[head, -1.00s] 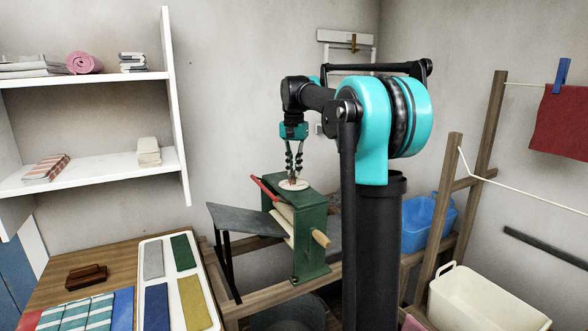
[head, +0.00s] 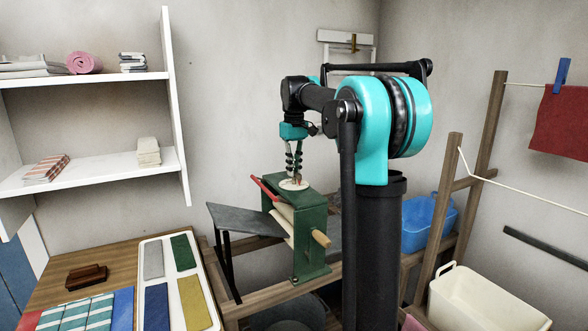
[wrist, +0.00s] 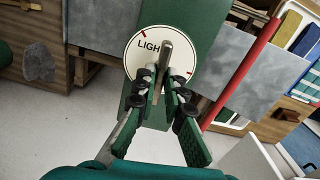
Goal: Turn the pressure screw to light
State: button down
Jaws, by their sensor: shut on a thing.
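The pressure screw's handle (wrist: 166,53) is a grey-brown bar standing over a round white dial (wrist: 143,72) on top of the green wringer (head: 312,215). The dial reads "LIGH", with the rest of the word hidden behind the bar. It has a red mark at its upper left and another at its lower right. My gripper (wrist: 162,86) is shut on the bar, its dark fingertips on either side of it. In the head view my gripper (head: 296,180) points down onto the dial, and the fingers partly hide the bar.
A red lever (head: 264,188) and a grey board (head: 245,220) lie left of the wringer, and a wooden crank grip (head: 321,238) sticks out in front. A tray of folded cloths (head: 150,244) lies at left. A blue basin (head: 428,222) stands at right.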

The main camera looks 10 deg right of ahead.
jog(key=n, duration=0.3)
jog(key=shift+n, duration=2.2)
jog(key=c, duration=1.6)
grip_release()
jog(key=shift+r, duration=0.1)
notch_tip(320, 180, up, 12)
